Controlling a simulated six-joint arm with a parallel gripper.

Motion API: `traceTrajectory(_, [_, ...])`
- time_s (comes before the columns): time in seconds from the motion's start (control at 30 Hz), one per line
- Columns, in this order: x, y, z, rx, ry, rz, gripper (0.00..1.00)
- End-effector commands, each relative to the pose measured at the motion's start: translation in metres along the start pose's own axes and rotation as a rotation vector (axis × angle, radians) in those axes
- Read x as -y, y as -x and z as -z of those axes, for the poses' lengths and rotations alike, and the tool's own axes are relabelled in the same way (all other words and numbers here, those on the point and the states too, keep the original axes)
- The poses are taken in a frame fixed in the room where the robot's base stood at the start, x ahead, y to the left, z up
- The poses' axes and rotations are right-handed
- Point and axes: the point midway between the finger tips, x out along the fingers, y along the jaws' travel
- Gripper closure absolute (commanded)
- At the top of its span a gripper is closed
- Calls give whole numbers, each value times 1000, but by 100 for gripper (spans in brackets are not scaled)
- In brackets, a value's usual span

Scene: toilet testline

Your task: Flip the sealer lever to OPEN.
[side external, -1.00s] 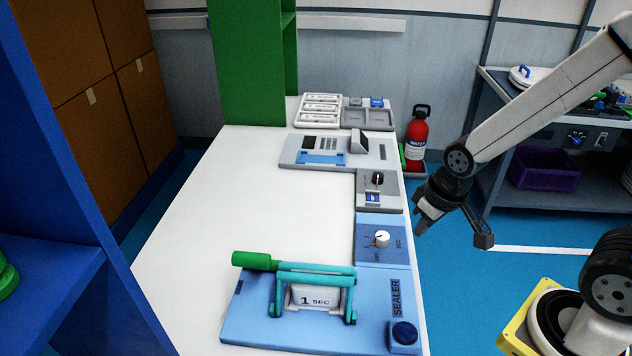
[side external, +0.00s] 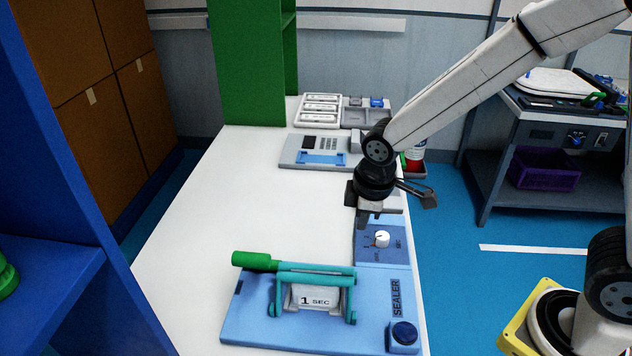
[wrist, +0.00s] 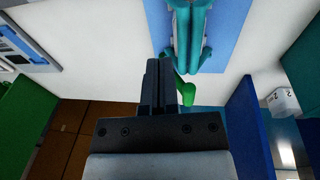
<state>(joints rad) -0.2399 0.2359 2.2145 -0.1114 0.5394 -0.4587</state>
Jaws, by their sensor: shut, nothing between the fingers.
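The sealer (side external: 245,310) is a light blue plate at the front of the white table in the side external view, labelled SEALER. Its teal lever frame (side external: 316,270) lies across a white block marked 1 SEC, with a green handle (side external: 256,261) pointing left.
A blue panel with a white knob (side external: 382,239) sits behind the sealer, and a dark blue button (side external: 403,333) at its right corner. A grey device (side external: 300,150) and trays (side external: 318,110) stand farther back. The table's middle (side external: 250,200) is clear. A blue shelf (side external: 60,240) stands at left.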

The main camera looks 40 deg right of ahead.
Motion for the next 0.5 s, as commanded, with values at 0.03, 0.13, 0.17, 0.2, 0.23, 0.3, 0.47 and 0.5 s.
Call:
traceTrajectory(0.03, [4,-2,14,8,87,1,100])
traceTrajectory(0.13, [10,-4,39,24,260,-1,100])
traceTrajectory(0.17, [13,-5,46,30,313,-1,100])
traceTrajectory(0.2, [16,-6,56,36,382,-2,100])
traceTrajectory(0.23, [19,-6,64,41,433,-2,100])
traceTrajectory(0.3, [26,-8,81,54,554,-5,100])
traceTrajectory(0.47, [47,-12,118,84,827,-10,100])
traceTrajectory(0.5, [53,-13,128,91,893,-12,100])
